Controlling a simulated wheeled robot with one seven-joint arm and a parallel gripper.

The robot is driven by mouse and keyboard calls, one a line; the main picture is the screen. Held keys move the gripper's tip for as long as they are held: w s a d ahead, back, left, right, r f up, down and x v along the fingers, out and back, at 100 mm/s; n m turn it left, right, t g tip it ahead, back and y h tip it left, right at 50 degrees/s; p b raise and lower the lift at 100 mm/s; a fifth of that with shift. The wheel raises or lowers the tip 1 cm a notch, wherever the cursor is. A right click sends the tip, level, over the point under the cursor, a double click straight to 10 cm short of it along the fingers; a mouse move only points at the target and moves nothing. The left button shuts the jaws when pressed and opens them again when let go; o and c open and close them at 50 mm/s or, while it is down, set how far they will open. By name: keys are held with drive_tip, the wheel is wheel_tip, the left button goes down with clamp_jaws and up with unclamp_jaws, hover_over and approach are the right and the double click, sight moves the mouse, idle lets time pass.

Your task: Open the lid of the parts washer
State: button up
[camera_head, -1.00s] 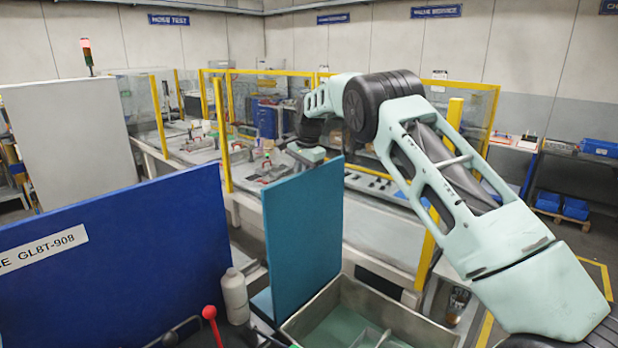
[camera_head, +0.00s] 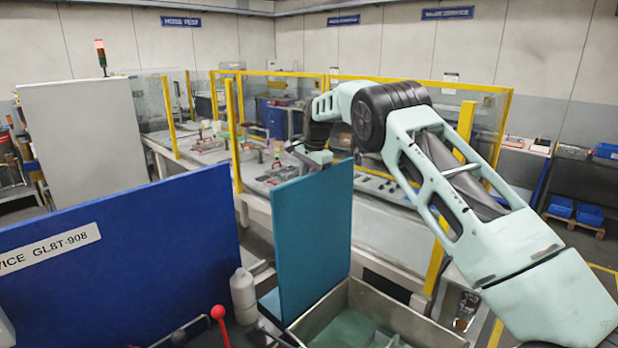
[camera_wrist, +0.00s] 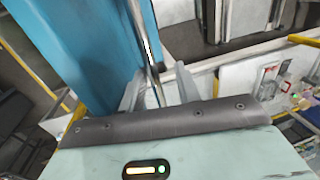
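The parts washer's teal lid (camera_head: 312,235) stands upright and open in the head view, at the back left of its grey tub (camera_head: 395,322). My gripper (camera_head: 318,158) is by the lid's top edge, small and partly hidden by my arm. In the wrist view the lid (camera_wrist: 85,45) fills the upper left. A thin metal rod (camera_wrist: 145,40) runs beside it and passes between the fingers of my gripper (camera_wrist: 157,85). The fingers look apart, with a gap on each side of the rod. Their contact with the lid cannot be made out.
A large blue panel (camera_head: 120,250) is at the left, with a white bottle (camera_head: 243,295) and a red-knobbed lever (camera_head: 218,312) near it. Yellow-framed guarding (camera_head: 435,245) and a long workbench (camera_head: 385,235) stand behind the lid. Shelving with blue bins (camera_head: 590,214) is far right.

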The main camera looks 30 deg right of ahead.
drive_tip(key=shift+d+r+b, duration=0.1)
drive_tip(key=shift+r+b, duration=0.25)
drive_tip(key=shift+r, duration=0.15)
drive_tip(key=s+d+r+b, duration=0.1)
drive_tip(key=s+r, duration=0.2)
drive_tip(key=r, duration=1.3)
